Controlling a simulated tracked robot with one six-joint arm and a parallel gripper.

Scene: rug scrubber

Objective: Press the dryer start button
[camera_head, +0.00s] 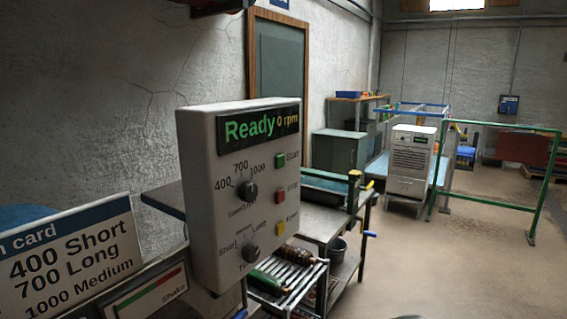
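The dryer control panel (225,190) is a pale grey box in the middle-left, seen at an angle. Its display (258,125) reads "Ready" in green and "0 rpm" in yellow. The green start button (280,160) is on the right side of the face, labelled "Start". Below it are a red button (280,195) and a yellow button (280,229). A dark speed knob (247,191) is marked 400, 700 and 1000. A lower time knob (250,253) has small labels. I cannot tell exactly where the knobs point. My gripper is not in view.
A card (70,260) at lower left reads 400 Short, 700 Long, 1000 Medium. A red-green "Shake" gauge (150,292) is beside it. A rack of rollers (288,272) and a workbench (320,222) stand behind the panel. Open floor (450,270) lies to the right.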

